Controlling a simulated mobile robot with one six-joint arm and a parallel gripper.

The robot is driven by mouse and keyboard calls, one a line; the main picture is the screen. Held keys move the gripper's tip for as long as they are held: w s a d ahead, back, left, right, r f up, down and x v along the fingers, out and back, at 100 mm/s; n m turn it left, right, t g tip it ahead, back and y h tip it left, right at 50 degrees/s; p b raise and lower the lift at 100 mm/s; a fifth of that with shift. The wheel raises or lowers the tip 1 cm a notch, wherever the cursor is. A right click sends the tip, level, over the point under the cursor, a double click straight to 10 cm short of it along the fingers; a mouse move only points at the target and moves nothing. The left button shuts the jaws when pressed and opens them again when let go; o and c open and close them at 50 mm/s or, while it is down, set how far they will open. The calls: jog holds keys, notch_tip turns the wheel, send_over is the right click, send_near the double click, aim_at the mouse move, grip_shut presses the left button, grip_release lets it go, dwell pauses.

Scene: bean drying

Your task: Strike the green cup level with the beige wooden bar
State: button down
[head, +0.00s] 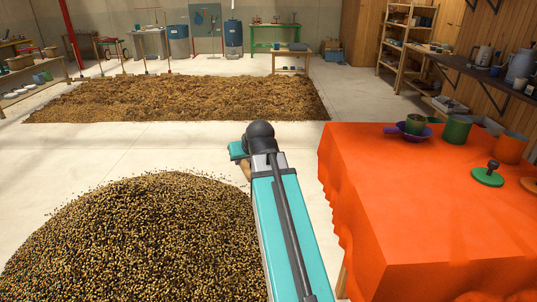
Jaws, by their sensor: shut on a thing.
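My arm reaches forward over the floor, left of the orange-covered table. The end of my gripper (238,151) is mostly hidden behind the wrist. A small tan piece, the beige wooden bar (246,171), shows below it, and the gripper is shut on it. Most of the bar is hidden. A green cup (457,129) stands upright on the table toward the back. A smaller dark green cup (415,124) stands to its left in a purple dish (393,130). The gripper is well apart from both cups. The fill inside them is too small to tell.
The table (400,200) has a clear front and left side. An orange cup (511,147) and a green disc with a dark knob (488,177) stand at its right. A large bean heap (140,240) lies at the left. A brown drying bed (180,98) lies behind.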

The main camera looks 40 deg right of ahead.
jog(key=w+a+f+n+y, duration=0.1)
jog(key=w+a+f, duration=0.1)
jog(key=a, duration=1.1)
jog(key=w+a+f+n+y, duration=0.1)
jog(key=w+a, duration=0.3)
jog(key=a, duration=1)
jog(key=shift+f+n+t, duration=0.3)
jog(key=shift+f+n, duration=0.2)
jog(key=shift+f, duration=0.15)
jog(key=shift+w+a, duration=0.1)
jog(key=shift+a, duration=0.05)
